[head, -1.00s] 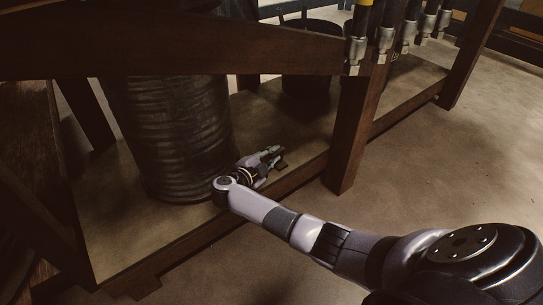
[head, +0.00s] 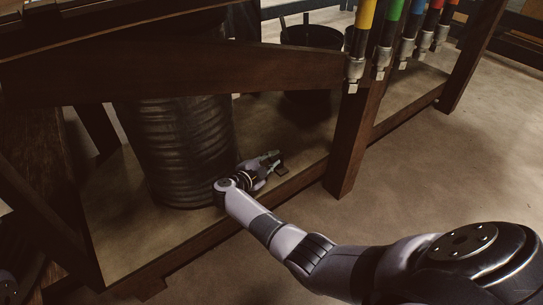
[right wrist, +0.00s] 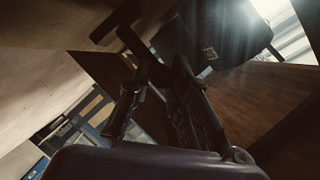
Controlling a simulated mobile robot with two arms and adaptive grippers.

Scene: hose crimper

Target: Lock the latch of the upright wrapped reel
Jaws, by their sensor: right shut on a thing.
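A dark ribbed cylinder (head: 185,150), which looks like the wrapped reel, stands upright on the lower shelf. My right gripper (head: 273,162) is low over the shelf, just right of the reel's base and near the shelf's front edge. Its fingers are shut on a small dark piece (head: 282,168); I cannot tell whether this is the latch. In the right wrist view the two dark fingers (right wrist: 162,85) fill the middle, and what lies between them is too dark to make out. No latch shows clearly on the reel. My left gripper is not in view.
A wooden beam (head: 190,75) crosses in front of the reel's upper part. A wooden post (head: 352,150) stands right of my gripper. A black bucket (head: 310,75) is farther back. Several hoses with coloured bands and metal ends (head: 382,62) hang at upper right. Floor at right is clear.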

